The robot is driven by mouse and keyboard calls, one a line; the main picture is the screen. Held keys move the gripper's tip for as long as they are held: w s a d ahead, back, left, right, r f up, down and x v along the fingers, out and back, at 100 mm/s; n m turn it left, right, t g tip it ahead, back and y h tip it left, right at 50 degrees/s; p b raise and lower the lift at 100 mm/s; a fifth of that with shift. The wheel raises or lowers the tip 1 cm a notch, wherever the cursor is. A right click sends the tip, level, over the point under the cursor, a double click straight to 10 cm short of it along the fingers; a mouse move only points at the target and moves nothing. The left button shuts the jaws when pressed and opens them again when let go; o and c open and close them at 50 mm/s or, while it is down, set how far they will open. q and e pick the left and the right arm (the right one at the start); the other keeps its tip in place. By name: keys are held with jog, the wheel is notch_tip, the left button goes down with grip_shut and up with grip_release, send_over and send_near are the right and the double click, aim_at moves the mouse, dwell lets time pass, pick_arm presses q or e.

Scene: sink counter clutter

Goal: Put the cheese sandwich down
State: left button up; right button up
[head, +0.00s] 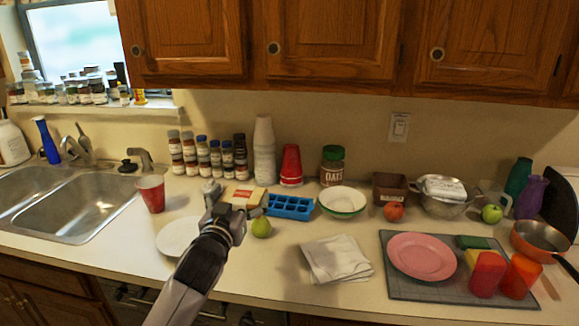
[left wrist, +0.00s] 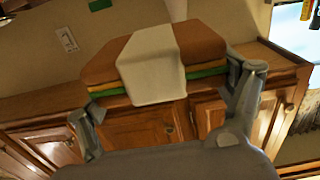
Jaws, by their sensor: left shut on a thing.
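The cheese sandwich (head: 243,196) has brown bread, a pale paper band, and green and yellow layers at its edge. It shows large in the left wrist view (left wrist: 152,66). My left gripper (head: 236,207) is shut on it, with one finger at each end of the sandwich in the left wrist view (left wrist: 165,98). In the head view the sandwich appears over the counter behind the white plate (head: 180,238); I cannot tell its height above the counter. My right gripper is in neither view.
A green pear (head: 261,228) and a blue ice tray (head: 290,207) are close to the right of my left gripper. A red cup (head: 151,193) stands to the left, by the sink (head: 75,203). Spice jars stand behind. A folded cloth (head: 336,259) lies to the right.

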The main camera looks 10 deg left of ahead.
pick_arm(q)
jog(key=s+f, duration=0.4)
jog(key=s, duration=0.6)
jog(key=s+f, duration=0.4)
jog(key=s, duration=0.6)
jog(key=s+f, duration=0.5)
jog(key=s, duration=0.4)
jog(key=shift+s+d+y, duration=0.3)
jog(key=shift+s+d, duration=0.05)
jog(key=shift+s, duration=0.05)
jog(key=w+d+r+m+h, duration=0.1)
jog(key=w+d, duration=0.1)
jog(key=w, duration=0.6)
jog(key=w+d+r+h, duration=0.2)
jog(key=w, duration=0.7)
jog(key=w+a+r, duration=0.1)
jog(key=w+r, duration=0.2)
jog(key=w, duration=0.1)
jog(key=w+a+r+y, duration=0.1)
jog(key=w+a+r, duration=0.1)
jog(key=w+r, duration=0.2)
jog(key=w+a+r+n+y, duration=0.1)
jog(key=w+r, duration=0.2)
jog(key=w, duration=0.2)
jog(key=shift+a+r, duration=0.2)
jog(key=shift+a, duration=0.2)
